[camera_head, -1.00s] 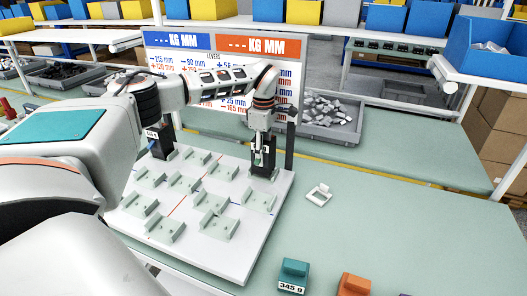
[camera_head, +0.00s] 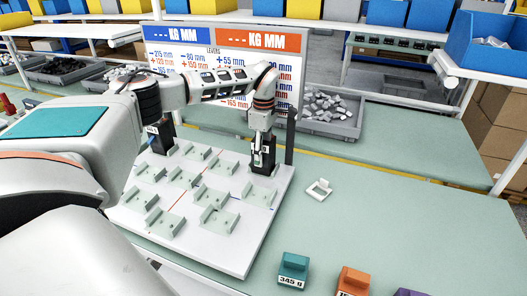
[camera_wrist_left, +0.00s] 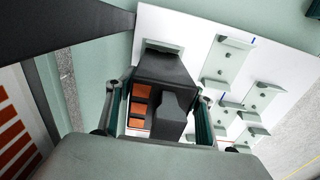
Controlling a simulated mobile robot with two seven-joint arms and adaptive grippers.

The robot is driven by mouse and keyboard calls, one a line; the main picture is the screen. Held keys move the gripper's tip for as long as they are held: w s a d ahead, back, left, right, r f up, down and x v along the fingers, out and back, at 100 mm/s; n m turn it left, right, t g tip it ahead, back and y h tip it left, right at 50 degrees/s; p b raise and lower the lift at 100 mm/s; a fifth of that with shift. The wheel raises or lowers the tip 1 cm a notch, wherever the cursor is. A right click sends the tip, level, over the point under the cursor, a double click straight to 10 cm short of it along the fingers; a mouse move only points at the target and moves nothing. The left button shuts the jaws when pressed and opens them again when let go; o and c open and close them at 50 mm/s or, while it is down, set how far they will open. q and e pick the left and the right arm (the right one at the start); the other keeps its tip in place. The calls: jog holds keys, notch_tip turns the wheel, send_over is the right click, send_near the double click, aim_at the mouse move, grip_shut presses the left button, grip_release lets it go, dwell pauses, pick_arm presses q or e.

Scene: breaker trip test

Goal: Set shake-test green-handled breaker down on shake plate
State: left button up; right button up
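A black breaker (camera_head: 263,165) stands upright at the far right corner of the white shake plate (camera_head: 250,235). No green handle can be made out on it. My left gripper (camera_head: 262,147) is above it, pointing down, with its fingers around its upper part. In the left wrist view the black breaker (camera_wrist_left: 165,68) lies between the dark green fingers (camera_wrist_left: 165,105). Gaps show between the fingers and its dark raised part, so the gripper looks open. The breaker's foot is hard to see. My right gripper is not in view.
Several pale cradles (camera_head: 165,222) cover the plate. A second black block (camera_head: 162,138) stands at its far left. Teal (camera_head: 293,267) and orange (camera_head: 354,281) blocks sit at front right.

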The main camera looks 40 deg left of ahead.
pick_arm(q)
jog(key=shift+w+a, duration=0.1)
dwell(0.3)
notch_tip(320, 180, up, 12)
jog(key=shift+r, duration=0.15)
dwell(0.4)
dwell(0.5)
